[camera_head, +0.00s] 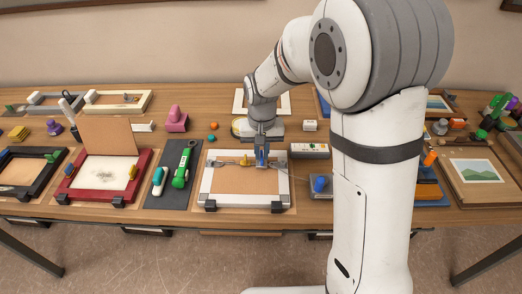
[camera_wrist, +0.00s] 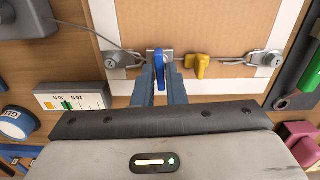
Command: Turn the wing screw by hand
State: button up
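A blue wing screw (camera_wrist: 158,60) stands on a metal plate at the edge of a picture frame's back, its wing pointing along my fingers. My gripper (camera_wrist: 160,78) has its two blue-grey fingertips on either side of this wing. Whether both fingers press on it is too close to tell. A yellow wing screw (camera_wrist: 198,66) sits just right of it, turned differently, on the same wire. In the head view my gripper (camera_head: 262,158) is over the pale frame (camera_head: 207,186), and the yellow wing screw (camera_head: 246,160) shows to its left.
Metal wire holders (camera_wrist: 116,60) and (camera_wrist: 265,62) stand on both sides, with a wire between them. A grey block with a cable (camera_wrist: 25,18) is near. Black clamps (camera_head: 210,205) hold the frame's front edge. A green-handled tool (camera_head: 182,168) lies left on a dark mat.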

jog(key=o, duration=0.4)
jog(key=shift+r, duration=0.15)
notch_tip(320, 180, up, 6)
jog(key=p, duration=0.4)
notch_tip(320, 180, up, 7)
jog(key=s+d+r+t, duration=0.1)
jog(key=s+d, duration=0.6)
jog(key=s, duration=0.2)
jog(key=s+d+r+t, duration=0.1)
jog(key=s+d+t, duration=0.1)
jog(key=s+d, duration=0.5)
jog(key=s, duration=0.3)
jog(key=shift+s+b, duration=0.25)
jog(key=shift+b, duration=0.15)
